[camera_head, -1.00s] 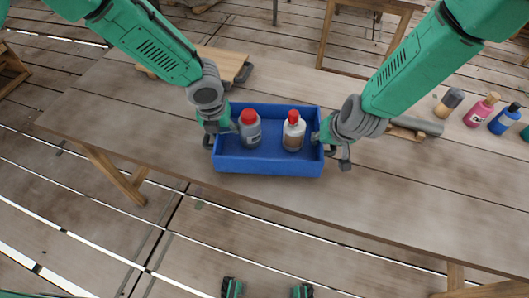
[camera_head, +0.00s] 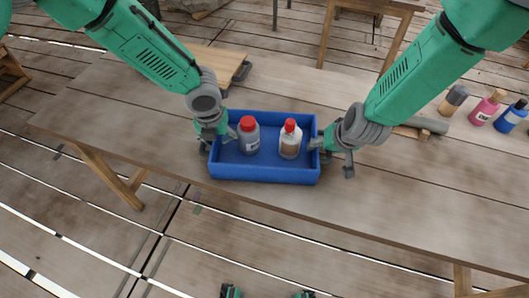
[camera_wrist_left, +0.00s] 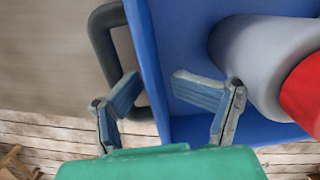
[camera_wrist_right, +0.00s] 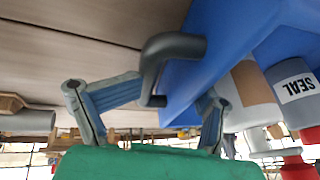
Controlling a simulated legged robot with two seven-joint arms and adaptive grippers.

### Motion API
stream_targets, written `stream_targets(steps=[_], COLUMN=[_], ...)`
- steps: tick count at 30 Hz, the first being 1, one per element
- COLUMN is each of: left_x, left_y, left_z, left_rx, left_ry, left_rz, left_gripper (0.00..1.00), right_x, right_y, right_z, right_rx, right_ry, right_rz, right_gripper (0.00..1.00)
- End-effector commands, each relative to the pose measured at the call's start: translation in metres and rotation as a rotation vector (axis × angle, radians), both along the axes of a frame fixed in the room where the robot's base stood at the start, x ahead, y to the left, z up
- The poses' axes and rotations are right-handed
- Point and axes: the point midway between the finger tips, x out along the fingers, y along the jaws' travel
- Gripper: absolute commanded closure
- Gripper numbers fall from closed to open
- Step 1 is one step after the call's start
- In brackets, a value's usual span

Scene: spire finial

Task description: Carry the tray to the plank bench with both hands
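The blue tray (camera_head: 265,174) sits on a long wooden table (camera_head: 400,200), near its front edge. In it stand a grey bottle with a red cap (camera_head: 249,138) and a white-and-brown bottle with a red cap (camera_head: 290,143). My left gripper (camera_head: 212,142) is at the tray's left end. In the left wrist view its fingers (camera_wrist_left: 155,80) stand apart, on either side of the tray wall and dark handle (camera_wrist_left: 103,45). My right gripper (camera_head: 325,150) is at the right end. In the right wrist view its fingers (camera_wrist_right: 178,92) stand apart around the dark handle (camera_wrist_right: 158,65).
A wooden board (camera_head: 215,62) lies on the table behind my left gripper. A grey cylinder (camera_head: 430,124) and several bottles, one pink (camera_head: 487,107), stand or lie at the right. Another wooden table (camera_head: 385,8) is behind. The table's right front is clear.

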Motion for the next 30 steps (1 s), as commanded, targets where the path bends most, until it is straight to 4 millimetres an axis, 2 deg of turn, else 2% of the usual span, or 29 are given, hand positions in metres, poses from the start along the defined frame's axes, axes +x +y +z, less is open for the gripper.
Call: stream_targets(steps=[1, 14, 17, 30], left_x=[0.001, 0.001, 0.000, -0.012], left_y=[0.006, 0.004, 0.003, 0.001], left_z=[-0.001, 0.002, 0.013, 0.098], left_rx=[0.012, 0.006, 0.005, 0.003], left_ry=[0.001, 0.000, -0.002, -0.002], left_rz=[0.004, 0.002, 0.002, 0.002], left_gripper=[0.44, 0.44, 0.44, 0.44], right_x=[0.001, 0.000, 0.000, -0.001], right_y=[-0.005, -0.001, 0.000, 0.003], right_z=[0.000, 0.000, 0.000, -0.001], right_rx=[-0.006, -0.006, -0.005, -0.003], right_ry=[-0.002, 0.000, 0.001, 0.004], right_rz=[-0.005, 0.003, 0.005, 0.010], right_gripper=[0.50, 0.50, 0.50, 0.50])
